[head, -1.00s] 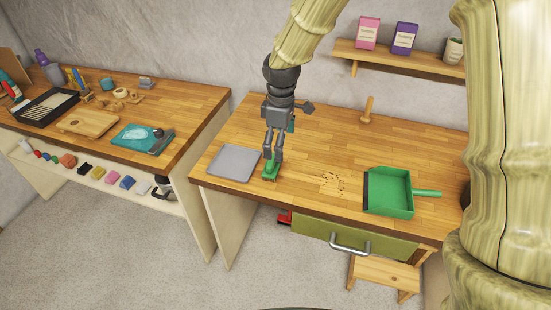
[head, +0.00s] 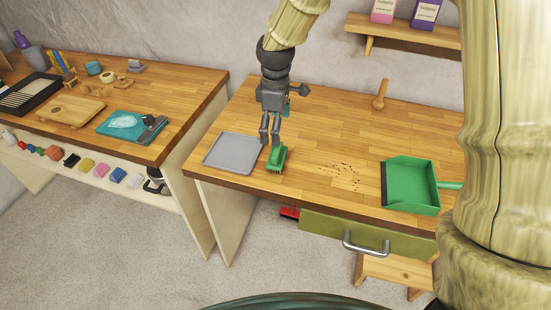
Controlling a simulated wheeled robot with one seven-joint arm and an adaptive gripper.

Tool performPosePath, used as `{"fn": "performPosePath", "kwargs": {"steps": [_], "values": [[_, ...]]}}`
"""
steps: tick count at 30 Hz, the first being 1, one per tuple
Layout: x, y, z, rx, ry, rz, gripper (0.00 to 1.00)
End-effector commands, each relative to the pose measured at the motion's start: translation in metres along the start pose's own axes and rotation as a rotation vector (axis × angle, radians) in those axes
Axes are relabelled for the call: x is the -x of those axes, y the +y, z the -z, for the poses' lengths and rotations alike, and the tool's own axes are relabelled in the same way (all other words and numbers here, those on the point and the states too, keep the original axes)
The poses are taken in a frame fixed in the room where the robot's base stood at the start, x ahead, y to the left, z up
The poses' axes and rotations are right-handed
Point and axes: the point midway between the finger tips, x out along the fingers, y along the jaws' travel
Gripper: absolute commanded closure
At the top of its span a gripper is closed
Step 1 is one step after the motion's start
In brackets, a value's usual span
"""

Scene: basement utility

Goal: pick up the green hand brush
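The green hand brush (head: 277,159) rests on the right wooden workbench (head: 315,130), just right of a flat grey tray (head: 232,152). Its bristles show at its front end. My gripper (head: 269,143) points down just above and at the back-left edge of the brush. Its two fingers are apart with a narrow gap between them, and nothing shows held in the gap. I cannot tell whether a fingertip touches the brush.
A green dustpan (head: 411,186) lies at the bench's right, with dark crumbs (head: 343,176) left of it. A wooden peg (head: 380,95) stands behind. A drawer with a metal handle (head: 366,244) is below the front edge. The left bench (head: 180,100) holds several tools.

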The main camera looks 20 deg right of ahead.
Motion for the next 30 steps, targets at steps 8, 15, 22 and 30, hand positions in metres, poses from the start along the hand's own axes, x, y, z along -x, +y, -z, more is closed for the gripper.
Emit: {"fn": "performPosePath", "kwargs": {"steps": [8,15,22,30], "values": [[-0.034,0.000,-0.005,-0.007,-0.001,0.002,0.00],[-0.048,0.000,-0.003,-0.005,0.000,0.000,0.00],[-0.060,-0.002,-0.003,-0.003,-0.002,0.002,0.00],[-0.088,-0.003,-0.003,-0.003,-0.001,0.001,0.00]]}}
